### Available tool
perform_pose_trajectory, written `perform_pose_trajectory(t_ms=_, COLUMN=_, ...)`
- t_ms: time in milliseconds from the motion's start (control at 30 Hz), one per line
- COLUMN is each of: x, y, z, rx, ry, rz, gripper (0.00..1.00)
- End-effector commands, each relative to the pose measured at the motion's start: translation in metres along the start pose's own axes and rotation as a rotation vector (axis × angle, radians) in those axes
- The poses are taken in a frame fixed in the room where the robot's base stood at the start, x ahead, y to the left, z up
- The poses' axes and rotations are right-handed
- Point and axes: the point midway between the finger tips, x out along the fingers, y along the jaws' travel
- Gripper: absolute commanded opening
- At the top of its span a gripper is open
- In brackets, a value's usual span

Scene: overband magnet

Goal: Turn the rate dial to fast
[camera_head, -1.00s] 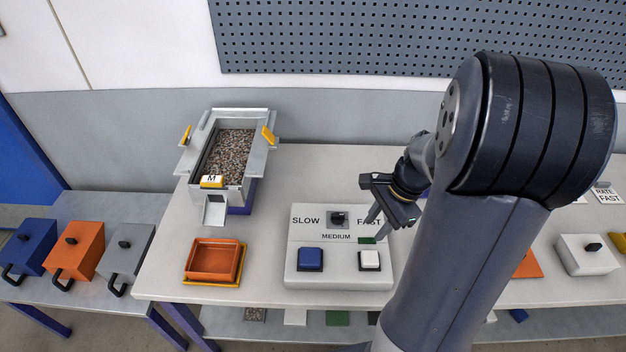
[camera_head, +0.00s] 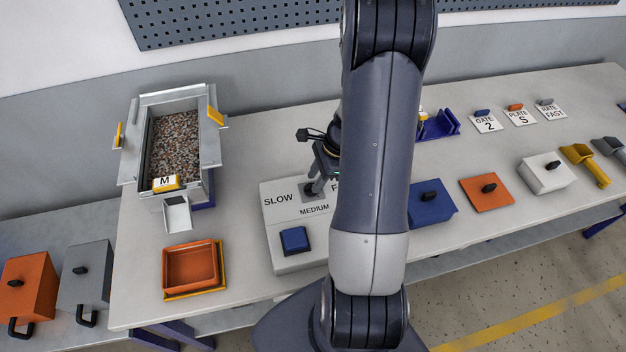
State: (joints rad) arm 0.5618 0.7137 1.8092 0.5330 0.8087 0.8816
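The control box (camera_head: 285,262) stands on the table, with the labels SLOW and MEDIUM showing. The dial's grey plate (camera_head: 304,197) is partly visible; the dark knob is largely hidden by my gripper. My gripper (camera_head: 315,187) points down at the dial, its fingers at or just above the knob. I cannot tell whether the fingers close on it or where the knob points. A card (camera_head: 553,110) at the back right reads RATE FAST.
A blue button (camera_head: 294,240) is on the box's front; my arm hides the white one. Left are a gravel hopper (camera_head: 206,155) and an orange tray (camera_head: 190,267). Right are a blue lidded box (camera_head: 432,207), an orange plate (camera_head: 480,197) and a white box (camera_head: 540,178).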

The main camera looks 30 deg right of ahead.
Motion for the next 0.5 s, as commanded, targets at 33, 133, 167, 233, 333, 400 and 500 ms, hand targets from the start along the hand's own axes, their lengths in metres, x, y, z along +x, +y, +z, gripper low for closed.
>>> perform_pose_trajectory(t_ms=33, x=0.007, y=0.000, z=0.001, rx=-0.001, ry=-0.002, rz=0.004, gripper=0.33)
perform_pose_trajectory(t_ms=133, x=0.015, y=0.000, z=0.001, rx=-0.001, ry=-0.001, rz=0.002, gripper=0.33)
perform_pose_trajectory(t_ms=167, x=0.017, y=0.000, z=0.000, rx=-0.001, ry=-0.001, rz=0.002, gripper=0.33)
perform_pose_trajectory(t_ms=233, x=0.020, y=0.000, z=0.000, rx=-0.001, ry=0.000, rz=0.001, gripper=0.33)
perform_pose_trajectory(t_ms=333, x=0.021, y=0.000, z=0.000, rx=-0.001, ry=0.001, rz=-0.001, gripper=0.33)
perform_pose_trajectory(t_ms=400, x=0.022, y=0.000, z=0.000, rx=-0.001, ry=0.001, rz=-0.001, gripper=0.33)
perform_pose_trajectory(t_ms=500, x=0.021, y=0.000, z=0.000, rx=-0.001, ry=0.000, rz=-0.001, gripper=0.33)
